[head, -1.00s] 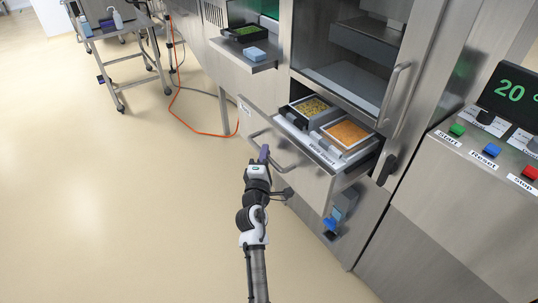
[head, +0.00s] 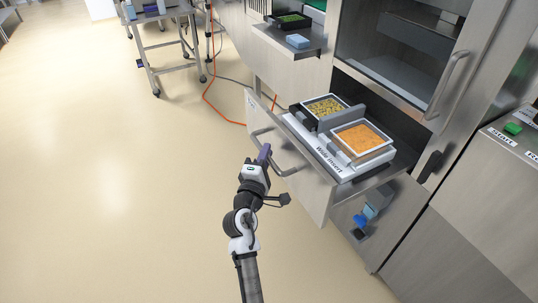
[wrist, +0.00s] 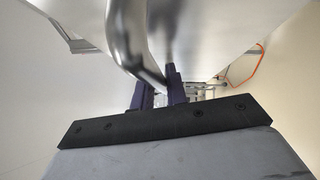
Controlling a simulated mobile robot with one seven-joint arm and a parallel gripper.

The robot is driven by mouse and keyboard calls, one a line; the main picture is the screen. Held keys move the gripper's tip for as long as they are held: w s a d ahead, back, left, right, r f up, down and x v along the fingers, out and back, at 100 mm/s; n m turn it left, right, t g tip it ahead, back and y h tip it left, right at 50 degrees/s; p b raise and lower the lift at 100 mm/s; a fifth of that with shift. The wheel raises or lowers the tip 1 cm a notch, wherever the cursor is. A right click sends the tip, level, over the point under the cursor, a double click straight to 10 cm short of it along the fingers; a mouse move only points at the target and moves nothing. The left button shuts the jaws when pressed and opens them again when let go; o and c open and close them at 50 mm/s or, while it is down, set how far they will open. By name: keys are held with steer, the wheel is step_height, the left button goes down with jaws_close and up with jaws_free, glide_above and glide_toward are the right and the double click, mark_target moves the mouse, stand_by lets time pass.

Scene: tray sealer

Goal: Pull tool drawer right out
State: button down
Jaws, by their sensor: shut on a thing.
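The tool drawer (head: 288,176) stands well out from the steel machine in the head view. Inside it lies a white insert (head: 335,168) labelled "Wide insert", with two trays on it, one with yellowish-green food (head: 326,106) and one with orange food (head: 360,137). The bar handle (head: 285,169) runs across the drawer's front. My gripper (head: 263,155) is shut on this handle near its left part. The wrist view shows the curved metal bar (wrist: 135,45) at the purple fingers (wrist: 160,92); the exact contact is partly hidden.
A glass door with a vertical handle (head: 447,85) is above the drawer. Blue items (head: 366,217) hang on the machine below right. An orange cable (head: 212,105) lies on the floor; open floor spreads to the left.

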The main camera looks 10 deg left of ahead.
steer(key=shift+a, duration=0.25)
steer(key=c, duration=1.5)
jaws_free()
steer(key=shift+s+a, duration=0.1)
steer(key=shift+s, duration=0.05)
steer(key=shift+c, duration=0.2)
steer(key=shift+o, duration=0.7)
steer(key=shift+s+f, duration=0.1)
